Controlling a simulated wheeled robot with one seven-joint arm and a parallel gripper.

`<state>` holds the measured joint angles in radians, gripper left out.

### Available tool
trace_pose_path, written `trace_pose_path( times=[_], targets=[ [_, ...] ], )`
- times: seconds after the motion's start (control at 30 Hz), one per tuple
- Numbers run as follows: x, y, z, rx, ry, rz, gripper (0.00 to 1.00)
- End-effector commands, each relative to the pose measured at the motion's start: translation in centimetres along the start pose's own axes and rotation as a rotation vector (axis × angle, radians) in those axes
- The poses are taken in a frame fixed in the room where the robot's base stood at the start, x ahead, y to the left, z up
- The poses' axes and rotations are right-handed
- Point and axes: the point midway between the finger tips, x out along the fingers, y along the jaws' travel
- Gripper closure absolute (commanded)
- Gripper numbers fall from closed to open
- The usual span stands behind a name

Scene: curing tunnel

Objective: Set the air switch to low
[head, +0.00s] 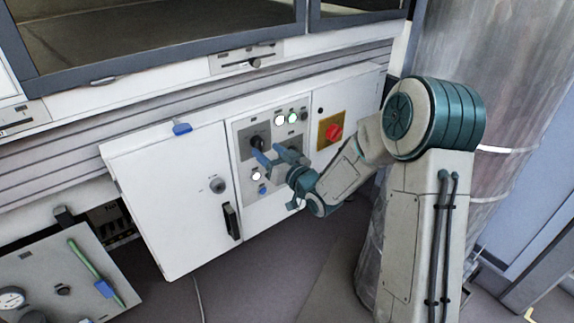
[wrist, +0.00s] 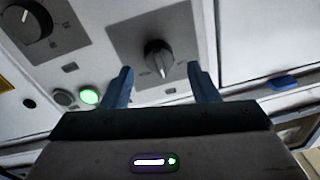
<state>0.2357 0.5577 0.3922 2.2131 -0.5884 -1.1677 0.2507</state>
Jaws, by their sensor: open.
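The control panel (head: 239,126) is on the front of a white cabinet. A dark rotary switch (head: 257,140) is at its upper left; it also shows in the wrist view (wrist: 158,57) on a grey plate, its pointer roughly upright in the picture. A second rotary switch (wrist: 28,22) is at the upper left of the wrist view. The labels are too small to read, so I cannot tell which is the air switch. My gripper (head: 269,157) is open in front of the panel. In the wrist view its blue fingers (wrist: 161,76) appear either side of the first switch; contact is unclear.
A lit green lamp (wrist: 89,95) is near the first switch. A red knob on a yellow plate (head: 334,133) is to the right. A dark door handle (head: 231,221) and a blue tab (head: 182,128) are on the left door. A large metal cylinder (head: 430,60) stands at the right.

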Motion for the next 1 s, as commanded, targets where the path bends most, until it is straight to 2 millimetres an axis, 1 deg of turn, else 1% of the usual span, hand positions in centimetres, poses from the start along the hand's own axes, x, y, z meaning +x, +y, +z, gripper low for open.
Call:
trace_pose_path(
  times=[0.1, 0.3, 0.4, 0.5, 0.6, 0.7, 1.0],
  targets=[
    [-2.8, -0.1, -0.2, 0.0, -0.003, 0.002, 0.46],
    [-7.3, -0.1, -0.2, 0.0, -0.002, 0.001, 0.46],
    [-9.1, -0.2, -0.2, 0.002, -0.002, -0.001, 0.46],
    [-10.4, -0.2, -0.1, 0.0, -0.002, -0.002, 0.46],
    [-11.1, -0.3, -0.2, -0.001, 0.0, -0.003, 0.46],
    [-11.4, -0.3, -0.1, 0.0, -0.001, -0.004, 0.46],
    [-11.4, -0.3, -0.1, 0.0, 0.0, -0.005, 0.46]
  ],
)
